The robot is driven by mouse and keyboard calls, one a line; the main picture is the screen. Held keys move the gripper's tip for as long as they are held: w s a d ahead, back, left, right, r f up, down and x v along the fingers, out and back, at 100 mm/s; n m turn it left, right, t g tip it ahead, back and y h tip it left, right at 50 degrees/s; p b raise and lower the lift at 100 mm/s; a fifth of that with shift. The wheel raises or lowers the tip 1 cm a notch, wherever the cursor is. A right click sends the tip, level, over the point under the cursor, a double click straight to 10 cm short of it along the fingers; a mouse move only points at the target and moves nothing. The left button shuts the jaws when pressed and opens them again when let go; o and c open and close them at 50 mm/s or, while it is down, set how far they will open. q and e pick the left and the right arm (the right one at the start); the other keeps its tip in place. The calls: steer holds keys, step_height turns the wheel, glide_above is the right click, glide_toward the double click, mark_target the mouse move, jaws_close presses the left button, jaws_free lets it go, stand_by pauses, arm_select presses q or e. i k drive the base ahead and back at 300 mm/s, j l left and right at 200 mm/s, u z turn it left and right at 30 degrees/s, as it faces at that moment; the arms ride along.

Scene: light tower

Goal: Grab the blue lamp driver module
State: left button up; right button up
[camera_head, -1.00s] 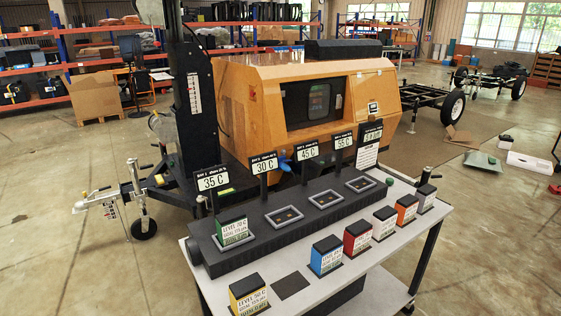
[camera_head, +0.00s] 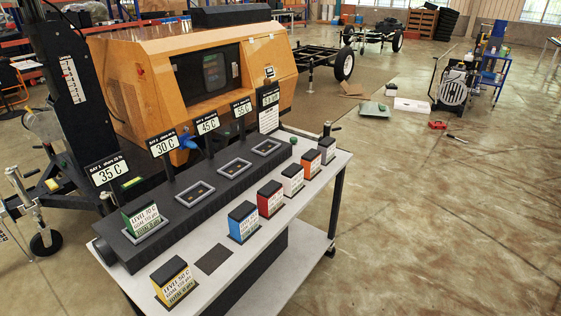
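The blue lamp driver module (camera_head: 243,222) stands upright on the front strip of the white cart top. Neither of my grippers shows in the head view.
A yellow module (camera_head: 174,283), a white module (camera_head: 292,179) and an orange module (camera_head: 311,164) share the front row. Behind them a black rack (camera_head: 120,254) holds a green module (camera_head: 144,221), with several bays and temperature signs. Open floor lies right.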

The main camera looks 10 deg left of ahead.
mark_target(243, 220)
steer(key=u, duration=0.2)
steer(key=i+l+u, duration=0.25)
steer(key=u, duration=0.2)
steer(key=i+l+u, duration=0.2)
steer(key=l+u, duration=0.2)
steer(key=i+l+u, duration=0.15)
steer(key=l+u, duration=0.3)
